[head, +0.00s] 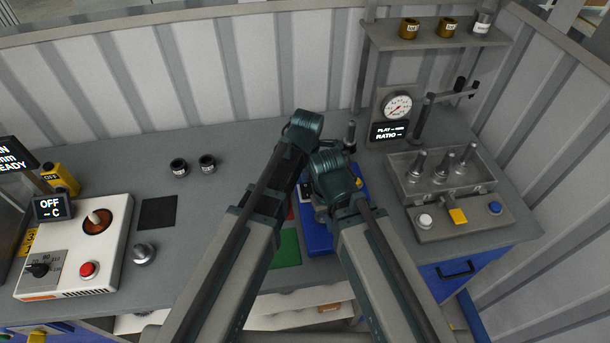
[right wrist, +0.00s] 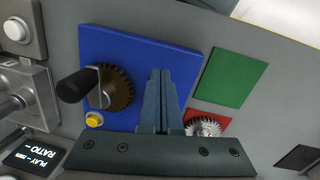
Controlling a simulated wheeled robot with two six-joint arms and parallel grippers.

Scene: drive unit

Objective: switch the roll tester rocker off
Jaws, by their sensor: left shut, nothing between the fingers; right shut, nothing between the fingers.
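A blue plate (head: 318,237) lies under my arms in the head view. In the right wrist view the blue plate (right wrist: 190,52) carries a dark gear (right wrist: 118,88), a black crank handle (right wrist: 77,86) and a yellow button (right wrist: 94,120). My right gripper (right wrist: 160,72) is shut and empty, seen against the plate; contact cannot be told. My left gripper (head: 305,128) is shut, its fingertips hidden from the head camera. A grey pegged fixture (head: 432,233) with a white button, yellow square and blue button stands at the right. I cannot tell which part is the rocker.
A gauge (head: 397,107) and PLAY/RATIO display (head: 389,132) stand behind the fixture, below a shelf (head: 435,36). A white control box (head: 72,250) with a red button is at the left. Green (right wrist: 223,77) and red squares lie beside the blue plate.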

